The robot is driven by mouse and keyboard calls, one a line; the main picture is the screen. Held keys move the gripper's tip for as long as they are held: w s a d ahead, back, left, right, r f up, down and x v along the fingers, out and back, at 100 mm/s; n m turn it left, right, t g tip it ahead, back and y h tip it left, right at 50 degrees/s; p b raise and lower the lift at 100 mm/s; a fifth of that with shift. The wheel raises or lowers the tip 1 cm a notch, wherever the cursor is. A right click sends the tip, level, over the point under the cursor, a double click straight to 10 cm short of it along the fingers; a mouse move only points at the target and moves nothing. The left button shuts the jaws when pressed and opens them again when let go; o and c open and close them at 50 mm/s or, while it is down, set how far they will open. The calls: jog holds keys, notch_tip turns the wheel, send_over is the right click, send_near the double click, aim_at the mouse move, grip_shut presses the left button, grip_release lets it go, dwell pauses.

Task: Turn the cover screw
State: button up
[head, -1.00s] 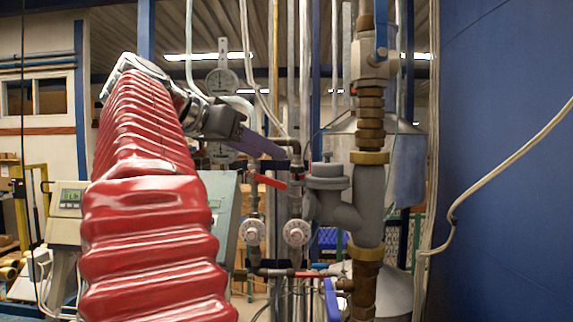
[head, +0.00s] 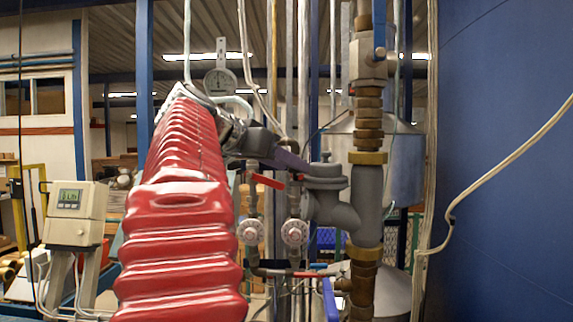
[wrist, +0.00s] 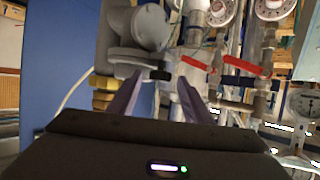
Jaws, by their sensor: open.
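The grey water meter body (head: 340,212) sits on the pipework with a round flanged cover (head: 325,178) on its top. In the wrist view the picture is upside down, and the meter's cover (wrist: 132,57) shows at upper left. A small black knob (wrist: 160,75), which looks like the cover screw, shows at the edge of the cover. My gripper (wrist: 161,78) is open, its two purple fingers on either side of the knob in this view. I cannot tell whether they touch it. In the head view my gripper (head: 303,166) is just left of the cover, which partly hides it.
Brass fittings (head: 369,125) and a vertical pipe stand right of the meter. Red-handled valves (head: 268,181) and two round dials (head: 294,232) are close by on the left. A blue tank wall (head: 505,170) fills the right. A grey display box (head: 75,215) stands at far left.

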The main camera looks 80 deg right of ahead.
jog(key=shift+c, duration=0.4)
jog(key=c, duration=1)
jog(key=shift+s+a+n+t, duration=0.1)
jog(key=shift+n+t, duration=0.2)
jog(key=shift+s+a+n+t+h, duration=0.1)
jog(key=shift+s+n+t+h, duration=0.2)
jog(key=shift+n+t, duration=0.85)
jog(key=shift+s+n+t+h, duration=0.3)
jog(key=shift+n+t, duration=0.7)
jog(key=shift+t, duration=0.3)
jog(key=shift+s+a+n+t+h, duration=0.1)
jog(key=shift+s+n+t+h, duration=0.15)
jog(key=shift+n+t, duration=1.2)
jog(key=shift+t, duration=0.3)
jog(key=o, duration=1.1)
jog(key=shift+d, duration=0.1)
